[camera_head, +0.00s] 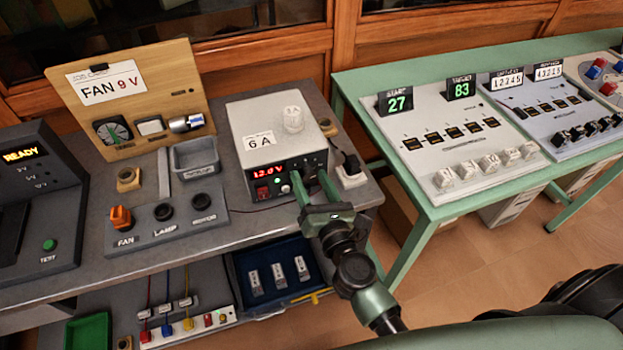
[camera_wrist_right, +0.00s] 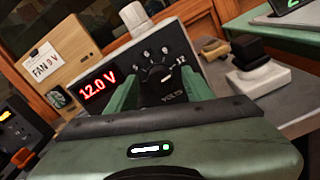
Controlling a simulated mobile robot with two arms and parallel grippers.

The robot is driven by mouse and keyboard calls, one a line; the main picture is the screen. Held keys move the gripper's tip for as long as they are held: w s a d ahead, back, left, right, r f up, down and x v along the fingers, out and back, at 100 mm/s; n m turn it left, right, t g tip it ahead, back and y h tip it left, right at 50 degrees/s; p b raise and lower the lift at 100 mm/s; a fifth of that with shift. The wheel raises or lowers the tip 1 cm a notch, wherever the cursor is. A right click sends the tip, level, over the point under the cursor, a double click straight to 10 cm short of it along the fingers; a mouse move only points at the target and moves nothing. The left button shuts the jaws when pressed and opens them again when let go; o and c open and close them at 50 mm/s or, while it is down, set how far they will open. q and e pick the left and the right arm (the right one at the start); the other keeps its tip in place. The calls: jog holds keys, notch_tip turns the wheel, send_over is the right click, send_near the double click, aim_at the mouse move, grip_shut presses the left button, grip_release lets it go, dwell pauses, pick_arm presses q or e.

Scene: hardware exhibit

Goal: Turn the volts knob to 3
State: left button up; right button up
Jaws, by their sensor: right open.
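The grey power supply (camera_head: 262,122) stands on the bench, with a red display (camera_head: 269,170) reading 12.0 V. The volts knob (camera_wrist_right: 158,74) is a dark dial on its front face in the right wrist view, with a scale around it and 12 at the upper right. Its light mark seems to point toward the 12 side. My right gripper (camera_head: 311,181) is open in front of the panel. In the right wrist view its two green fingers (camera_wrist_right: 160,84) stand either side of the knob; I cannot tell whether they touch it. The fingers largely hide the knob in the head view.
A job card (camera_head: 105,82) on a wooden board reads FAN 9 V. A grey switch box (camera_head: 167,215) with an orange knob stands left of the supply. A dark plug (camera_head: 351,166) in a white socket is close on the right. A green table (camera_head: 440,208) with panels stands further right.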

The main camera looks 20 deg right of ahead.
jog(key=c, duration=0.9)
grip_shut()
